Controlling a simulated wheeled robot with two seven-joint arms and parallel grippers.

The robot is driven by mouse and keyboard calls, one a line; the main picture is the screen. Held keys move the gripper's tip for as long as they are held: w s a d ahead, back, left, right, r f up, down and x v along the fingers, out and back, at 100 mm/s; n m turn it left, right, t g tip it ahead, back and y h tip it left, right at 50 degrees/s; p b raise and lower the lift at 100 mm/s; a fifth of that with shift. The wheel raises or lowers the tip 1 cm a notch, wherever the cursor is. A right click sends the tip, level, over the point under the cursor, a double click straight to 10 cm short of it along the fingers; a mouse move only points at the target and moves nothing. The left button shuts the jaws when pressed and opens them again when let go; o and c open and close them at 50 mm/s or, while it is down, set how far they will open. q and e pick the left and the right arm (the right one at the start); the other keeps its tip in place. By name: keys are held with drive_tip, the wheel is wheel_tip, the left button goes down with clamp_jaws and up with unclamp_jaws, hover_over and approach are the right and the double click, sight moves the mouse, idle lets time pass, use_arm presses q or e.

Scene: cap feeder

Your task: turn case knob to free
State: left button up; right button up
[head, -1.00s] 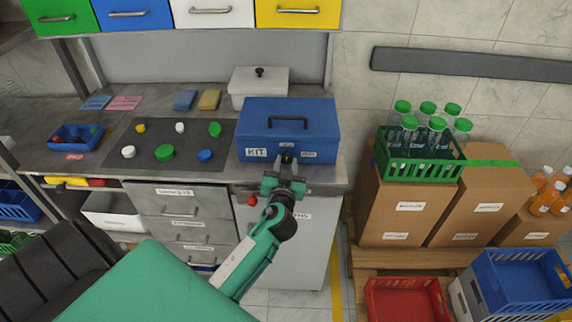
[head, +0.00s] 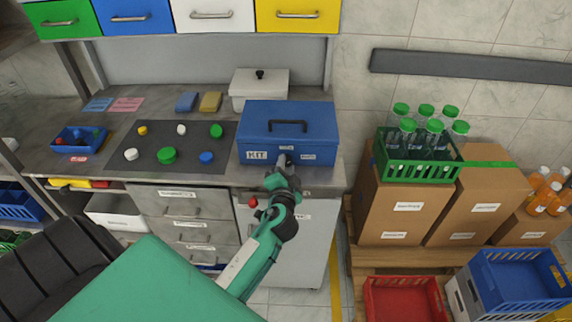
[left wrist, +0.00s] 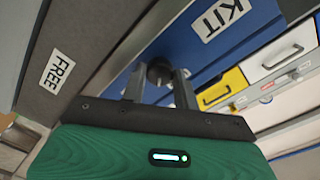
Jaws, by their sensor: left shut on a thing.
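The blue case (head: 325,130) stands shut on the counter, with a dark handle on its lid and a KIT label (head: 256,155) on its front. The dark round case knob (left wrist: 158,70) is on the front; my gripper mostly hides it in the head view. My left gripper (head: 284,164) reaches the case front and is shut on the knob, one finger on each side in the left wrist view (left wrist: 159,84). Its palm looks rolled. A FREE label (left wrist: 57,72) shows on a grey surface at left in that view. My right gripper is not in view.
A dark mat (head: 125,150) with several coloured caps lies left of the case. A white lidded box (head: 258,88) stands behind it. A red knob (head: 252,202) is on the cabinet below. Cartons and a green bottle crate (head: 420,171) stand at right.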

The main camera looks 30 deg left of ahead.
use_arm(q)
drive_tip(key=m+p, duration=0.1)
drive_tip(key=m, duration=0.1)
drive_tip(key=shift+r+m, duration=0.15)
drive_tip(key=shift+m, duration=0.15)
drive_tip(key=m+p, duration=0.1)
drive_tip(key=m, duration=0.2)
drive_tip(key=shift+p, duration=0.3)
drive_tip(key=shift+m, duration=0.5)
drive_tip(key=shift+m+p, duration=0.4)
drive_tip(key=shift+m, duration=0.3)
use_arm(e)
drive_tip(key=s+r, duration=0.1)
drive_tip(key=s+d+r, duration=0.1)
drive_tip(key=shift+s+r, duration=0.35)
use_arm(q)
drive_tip(key=shift+m, duration=0.3)
drive_tip(key=shift+f, duration=0.2)
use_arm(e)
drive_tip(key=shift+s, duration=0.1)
use_arm(q)
drive_tip(key=o, duration=1)
drive_tip(key=shift+d, duration=0.1)
